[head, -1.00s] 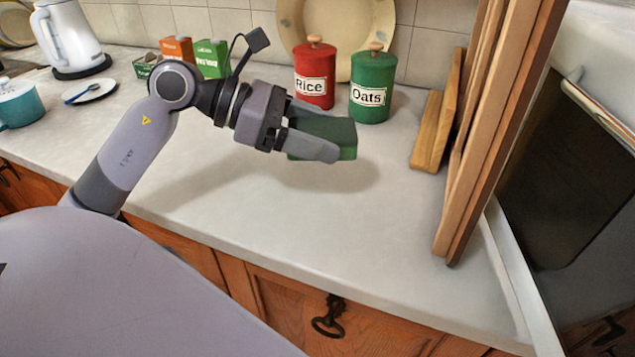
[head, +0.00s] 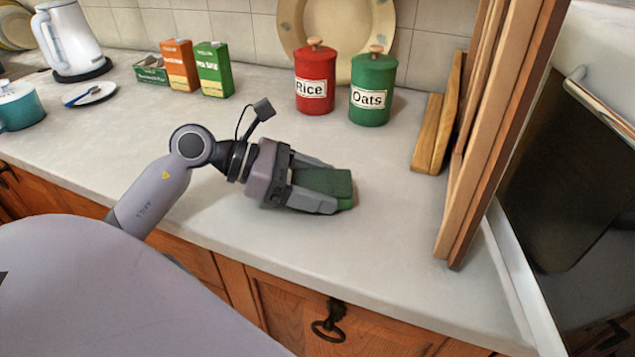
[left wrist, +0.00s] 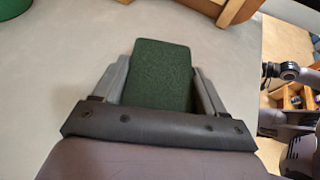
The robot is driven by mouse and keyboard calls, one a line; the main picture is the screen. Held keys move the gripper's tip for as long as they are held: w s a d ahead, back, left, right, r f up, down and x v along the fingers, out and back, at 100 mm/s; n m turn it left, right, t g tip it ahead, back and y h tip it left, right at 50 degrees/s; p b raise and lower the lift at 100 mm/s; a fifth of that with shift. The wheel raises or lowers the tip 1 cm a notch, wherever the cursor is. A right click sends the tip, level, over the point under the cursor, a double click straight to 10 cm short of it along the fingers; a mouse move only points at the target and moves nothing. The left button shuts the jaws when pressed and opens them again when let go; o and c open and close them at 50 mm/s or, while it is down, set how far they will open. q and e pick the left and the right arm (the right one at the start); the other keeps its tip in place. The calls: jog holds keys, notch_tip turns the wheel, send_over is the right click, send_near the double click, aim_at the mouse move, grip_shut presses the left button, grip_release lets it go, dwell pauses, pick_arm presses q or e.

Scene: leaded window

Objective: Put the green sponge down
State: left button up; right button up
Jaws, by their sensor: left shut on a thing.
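The green sponge (head: 328,183) is a dark green block in the head view, at the middle of the pale counter. My left gripper (head: 325,187) is shut on it, with a grey finger along each side. The sponge is low, at or just above the counter top; I cannot tell whether it touches. In the left wrist view the sponge (left wrist: 160,72) sticks out between the two fingers of the left gripper (left wrist: 160,85). My right gripper is not in view.
A red Rice canister (head: 314,78) and a green Oats canister (head: 372,90) stand behind. Wooden boards (head: 432,130) and a tall wooden frame (head: 500,130) stand to the right. Cartons (head: 180,65) and a kettle (head: 70,40) are back left. The counter (head: 400,220) around the sponge is clear.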

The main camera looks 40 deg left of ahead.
pick_arm(q)
jog(key=o, duration=0.9)
jog(key=shift+f, duration=0.1)
jog(key=shift+o, duration=0.2)
jog(key=b+v, duration=0.1)
jog(key=v, duration=1.1)
jog(key=shift+s, duration=0.1)
